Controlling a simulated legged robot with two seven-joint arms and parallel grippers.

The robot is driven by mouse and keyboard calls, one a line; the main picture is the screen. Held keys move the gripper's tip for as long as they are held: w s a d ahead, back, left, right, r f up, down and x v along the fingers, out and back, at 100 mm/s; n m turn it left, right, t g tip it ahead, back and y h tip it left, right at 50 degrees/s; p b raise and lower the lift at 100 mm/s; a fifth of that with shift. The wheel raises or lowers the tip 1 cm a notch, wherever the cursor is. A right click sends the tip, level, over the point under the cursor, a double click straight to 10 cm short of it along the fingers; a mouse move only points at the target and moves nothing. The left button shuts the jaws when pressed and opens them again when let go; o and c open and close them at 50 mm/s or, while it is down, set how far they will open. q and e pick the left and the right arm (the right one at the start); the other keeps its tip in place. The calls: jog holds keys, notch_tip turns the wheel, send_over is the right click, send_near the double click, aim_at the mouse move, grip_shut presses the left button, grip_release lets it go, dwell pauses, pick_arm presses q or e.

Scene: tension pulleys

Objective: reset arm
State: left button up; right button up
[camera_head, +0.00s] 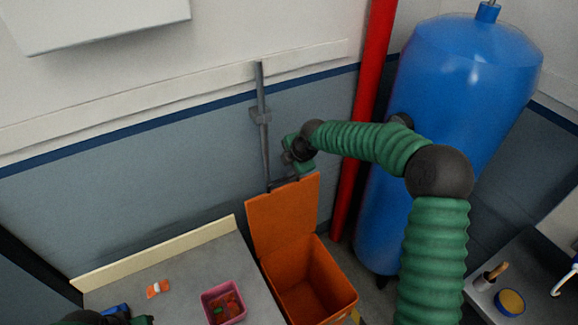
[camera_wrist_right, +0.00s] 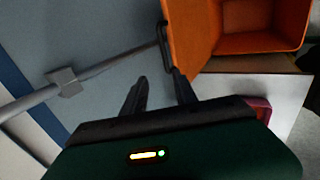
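My right arm (camera_head: 440,250) is green and ribbed and reaches up and left across the head view. Its gripper (camera_head: 285,170) is in front of the wall, by the upper edge of the orange bin's raised lid (camera_head: 284,215). In the right wrist view, the two dark fingers of this gripper (camera_wrist_right: 160,76) stand apart with nothing between them. A dark handle (camera_wrist_right: 164,45) on the lid's edge lies just beyond the fingertips. My left gripper (camera_head: 115,318) shows only in part at the bottom left, so its fingers cannot be made out.
The orange bin (camera_head: 335,268) stands open beside a grey table (camera_head: 185,270) with a pink container (camera_head: 223,302) and an orange-white packet (camera_head: 158,288). A grey pole (camera_head: 262,110) runs down the wall. A red pipe (camera_head: 372,80) and a blue tank (camera_head: 455,90) stand at right.

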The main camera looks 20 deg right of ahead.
jog(key=shift+d, duration=0.1)
jog(key=s+a+f+m+g+b, duration=0.1)
jog(key=s+a+f+m+b, duration=0.1)
jog(key=s+a+f+m, duration=0.3)
jog(key=s+a+f+g+b, duration=0.1)
jog(key=s+a, duration=0.1)
jog(key=s, duration=0.5)
jog(key=s+a+f+m+b, duration=0.1)
jog(key=s+m, duration=0.6)
jog(key=s, duration=0.2)
jog(key=s+a+f+m+g+b, duration=0.1)
jog(key=s+m, duration=0.5)
jog(key=s, duration=0.4)
jog(key=shift+s+a+f+m+g, duration=0.15)
jog(key=shift+s+f+m+g, duration=0.15)
jog(key=shift+f+m, duration=0.1)
jog(key=shift+w, duration=0.1)
